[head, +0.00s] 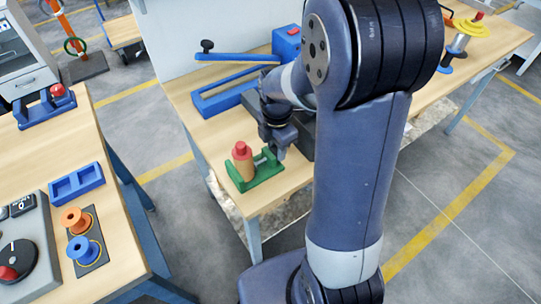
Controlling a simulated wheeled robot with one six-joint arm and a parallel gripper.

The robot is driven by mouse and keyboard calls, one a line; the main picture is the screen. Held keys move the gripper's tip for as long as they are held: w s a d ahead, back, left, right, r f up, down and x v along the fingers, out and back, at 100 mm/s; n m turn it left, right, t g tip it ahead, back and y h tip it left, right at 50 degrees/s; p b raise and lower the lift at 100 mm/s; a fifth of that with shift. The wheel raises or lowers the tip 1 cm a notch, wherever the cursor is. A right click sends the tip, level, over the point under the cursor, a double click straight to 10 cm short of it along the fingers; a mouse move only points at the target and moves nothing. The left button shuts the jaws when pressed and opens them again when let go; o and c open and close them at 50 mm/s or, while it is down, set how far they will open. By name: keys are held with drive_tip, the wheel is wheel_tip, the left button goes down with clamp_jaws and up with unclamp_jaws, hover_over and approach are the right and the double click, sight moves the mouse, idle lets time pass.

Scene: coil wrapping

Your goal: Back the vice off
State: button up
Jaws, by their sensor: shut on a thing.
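A green vice (262,178) sits near the front corner of the middle wooden table. A tan coil with a red top (243,163) stands upright in it, toward its left side. My gripper (276,152) reaches down from behind to the right part of the vice. It is shut on a part of the vice there. The fingertips are small and partly dark, so the exact grip is hard to see.
Behind the gripper are a blue slotted base with a lever (238,57) and a dark block (301,128). A left table (118,244) holds a blue tray (76,183), orange and blue spools, and a grey panel with a red knob. A floor gap separates the tables.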

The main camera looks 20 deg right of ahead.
drive_tip(key=t+b, duration=0.1)
drive_tip(key=b, duration=0.1)
drive_tip(key=t+b, duration=0.1)
drive_tip(key=b, duration=0.1)
drive_tip(key=shift+s+d+f+t+y+b, duration=0.1)
drive_tip(key=shift+s+f+t+y+b, duration=0.2)
drive_tip(key=shift+f+y, duration=0.1)
drive_tip(key=shift+r+t+b, duration=0.35)
drive_tip(key=shift+t+b, duration=0.05)
drive_tip(key=shift+b, duration=0.05)
drive_tip(key=shift+s+f+t+b, duration=0.1)
drive_tip(key=shift+f+t+b, duration=0.25)
drive_tip(key=shift+b, duration=0.9)
drive_tip(key=t+b, duration=0.1)
drive_tip(key=b, duration=0.2)
drive_tip(key=t+y+b, duration=0.1)
drive_tip(key=b, duration=0.3)
drive_tip(key=shift+s+d+f, duration=0.15)
drive_tip(key=shift+s, duration=0.1)
drive_tip(key=shift+r+t+b, duration=0.3)
drive_tip(key=shift+t, duration=0.05)
